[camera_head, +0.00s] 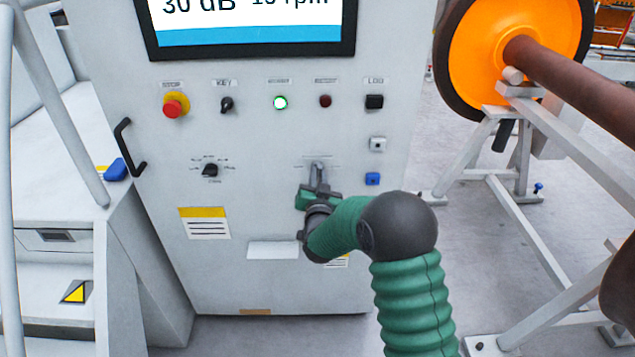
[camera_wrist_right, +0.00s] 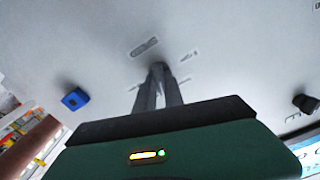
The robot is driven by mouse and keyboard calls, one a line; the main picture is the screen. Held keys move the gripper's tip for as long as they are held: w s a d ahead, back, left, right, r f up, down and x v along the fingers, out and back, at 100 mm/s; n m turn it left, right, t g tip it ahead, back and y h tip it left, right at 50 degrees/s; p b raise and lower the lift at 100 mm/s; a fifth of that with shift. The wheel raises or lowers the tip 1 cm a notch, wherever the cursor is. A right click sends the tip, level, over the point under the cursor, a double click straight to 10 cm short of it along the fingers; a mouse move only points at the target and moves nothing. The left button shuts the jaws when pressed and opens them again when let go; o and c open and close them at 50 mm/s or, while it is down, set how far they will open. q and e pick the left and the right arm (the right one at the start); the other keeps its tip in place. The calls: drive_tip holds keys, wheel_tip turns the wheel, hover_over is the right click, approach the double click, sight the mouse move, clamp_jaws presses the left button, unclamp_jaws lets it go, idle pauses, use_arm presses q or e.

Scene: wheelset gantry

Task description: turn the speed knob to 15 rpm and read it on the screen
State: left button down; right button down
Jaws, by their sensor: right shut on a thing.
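The white control cabinet (camera_head: 270,222) stands in front of me. Its screen (camera_head: 255,40) is cut off at the top and shows "30 dB" and a value in rpm that looks like 15 or 10, partly cropped. My right gripper (camera_head: 317,172) reaches the lower right of the panel and is shut on the speed knob, which its fingers mostly hide. In the right wrist view the fingers (camera_wrist_right: 158,75) meet against the panel, with the knob hidden between them. My left gripper is not in view.
An orange wheel (camera_head: 490,60) on a grey frame stands at right. Steps (camera_head: 45,240) are at left.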

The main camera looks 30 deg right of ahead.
drive_tip(key=shift+f+m+b, duration=0.15)
drive_tip(key=shift+m+b, duration=0.45)
drive_tip(key=shift+m, duration=0.4)
drive_tip(key=c, duration=1.4)
unclamp_jaws()
drive_tip(key=shift+c, duration=0.2)
drive_tip(key=shift+s, duration=0.1)
drive_tip(key=v, duration=1.6)
drive_tip(key=shift+s+a+p, duration=0.25)
drive_tip(key=shift+a+p, duration=0.05)
drive_tip(key=shift+p, duration=0.05)
